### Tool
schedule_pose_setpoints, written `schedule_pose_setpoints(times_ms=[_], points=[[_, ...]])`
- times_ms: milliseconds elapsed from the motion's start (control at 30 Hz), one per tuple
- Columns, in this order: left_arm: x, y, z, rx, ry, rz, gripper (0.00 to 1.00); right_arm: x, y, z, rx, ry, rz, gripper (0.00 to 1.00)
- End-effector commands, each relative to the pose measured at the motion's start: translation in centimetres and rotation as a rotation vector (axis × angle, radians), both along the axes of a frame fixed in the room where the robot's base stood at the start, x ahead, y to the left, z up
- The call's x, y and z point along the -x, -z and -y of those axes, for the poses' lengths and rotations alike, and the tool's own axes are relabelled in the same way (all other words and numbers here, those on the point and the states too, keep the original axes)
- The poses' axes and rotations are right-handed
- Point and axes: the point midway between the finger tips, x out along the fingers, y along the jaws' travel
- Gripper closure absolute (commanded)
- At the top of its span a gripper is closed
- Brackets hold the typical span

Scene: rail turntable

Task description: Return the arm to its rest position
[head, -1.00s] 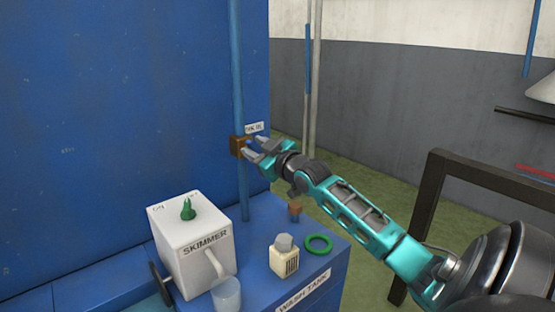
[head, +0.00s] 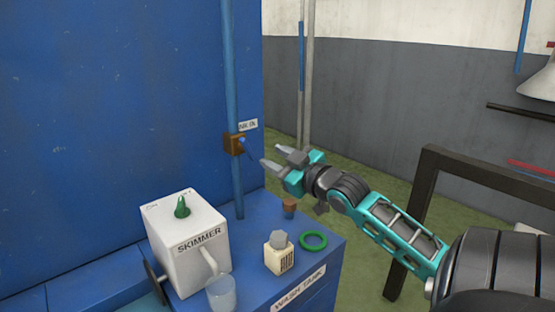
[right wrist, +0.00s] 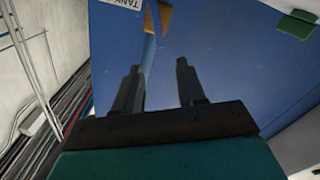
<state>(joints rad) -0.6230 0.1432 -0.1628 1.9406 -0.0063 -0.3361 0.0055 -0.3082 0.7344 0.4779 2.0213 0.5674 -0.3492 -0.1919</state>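My right gripper (head: 280,163) is in the middle of the head view, on its teal and black arm. Its two grey fingers are apart with nothing between them. It is just right of a brown valve block with a blue lever (head: 234,144) on the blue vertical pipe, with a gap between them. In the right wrist view the two dark fingers of the right gripper (right wrist: 160,85) stand apart and empty, and the brown block (right wrist: 160,14) shows beyond them at the top. My left gripper is not in view.
The blue wash tank top (head: 250,262) holds a white skimmer box (head: 187,250), a clear cup (head: 221,294), a small bottle (head: 279,258), a green ring (head: 313,241) and a brown plug (head: 289,207). A dark frame (head: 425,180) stands at right.

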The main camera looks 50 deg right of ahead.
Motion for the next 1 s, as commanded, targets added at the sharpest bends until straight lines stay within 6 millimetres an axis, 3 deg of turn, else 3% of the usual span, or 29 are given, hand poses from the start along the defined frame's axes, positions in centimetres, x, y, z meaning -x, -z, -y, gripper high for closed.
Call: schedule_pose_setpoints(times_ms=[467,567,667,767,900,1000], points=[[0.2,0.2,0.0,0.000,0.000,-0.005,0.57,0.0,0.1,0.0,0.000,0.000,-0.002,0.60],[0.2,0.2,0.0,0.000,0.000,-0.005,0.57,0.1,1.3,-0.7,-0.011,-0.003,-0.036,0.60],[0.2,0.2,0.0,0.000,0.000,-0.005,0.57,0.8,5.0,-2.7,-0.041,-0.007,-0.143,0.60],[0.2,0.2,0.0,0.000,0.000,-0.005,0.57,2.6,10.5,-6.2,-0.086,-0.011,-0.315,0.60],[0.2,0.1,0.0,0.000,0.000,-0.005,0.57,7.1,17.8,-12.6,-0.158,-0.011,-0.595,0.60],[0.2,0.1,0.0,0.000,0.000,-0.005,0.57,10.8,21.1,-16.6,-0.200,-0.001,-0.768,0.60]])
